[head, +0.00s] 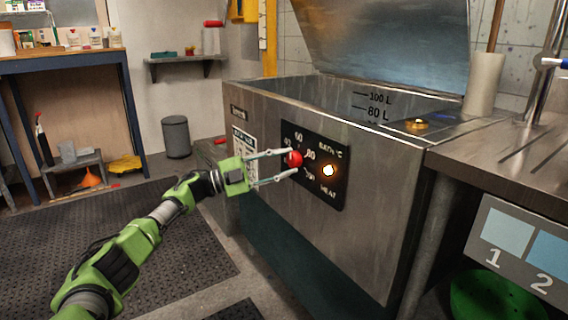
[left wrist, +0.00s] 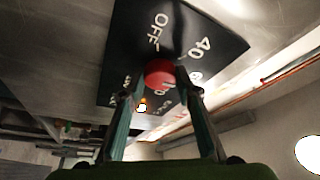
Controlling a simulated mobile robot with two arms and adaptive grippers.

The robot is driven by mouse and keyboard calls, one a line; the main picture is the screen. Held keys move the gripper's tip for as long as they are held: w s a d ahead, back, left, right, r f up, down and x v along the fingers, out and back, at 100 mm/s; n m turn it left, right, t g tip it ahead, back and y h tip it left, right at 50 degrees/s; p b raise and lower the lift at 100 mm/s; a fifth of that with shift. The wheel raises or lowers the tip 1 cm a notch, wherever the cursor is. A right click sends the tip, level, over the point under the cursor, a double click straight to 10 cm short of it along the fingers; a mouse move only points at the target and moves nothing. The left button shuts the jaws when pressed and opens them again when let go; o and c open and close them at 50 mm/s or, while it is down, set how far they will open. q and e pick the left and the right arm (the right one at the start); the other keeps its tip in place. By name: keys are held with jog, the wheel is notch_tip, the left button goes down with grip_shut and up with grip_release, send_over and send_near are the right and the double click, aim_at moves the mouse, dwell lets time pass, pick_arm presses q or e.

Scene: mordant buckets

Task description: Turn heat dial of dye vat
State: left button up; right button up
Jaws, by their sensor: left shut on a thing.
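The dye vat (head: 380,176) is a large steel tank with its lid raised. On its front is a black dial plate (head: 336,192) with temperature marks and a lit orange heat lamp (head: 329,170). The red heat dial (head: 295,159) sits on this plate. My left gripper (head: 292,163) is shut on the dial, a finger at either side. In the left wrist view the red dial (left wrist: 160,73) shows between the fingertips, with "OFF" and "40" on the plate beyond it. The dial's pointer direction is hard to tell. My right gripper is not in view.
A steel counter (head: 520,150) adjoins the vat on the right, with a green bucket (head: 495,297) below it. A grey bin (head: 176,136) and a blue bench (head: 60,60) stand at the back left. Dark mats (head: 60,220) cover the floor at left.

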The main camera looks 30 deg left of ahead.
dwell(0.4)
pick_arm(q)
jog(key=o, duration=1.1)
jog(key=v, duration=1.2)
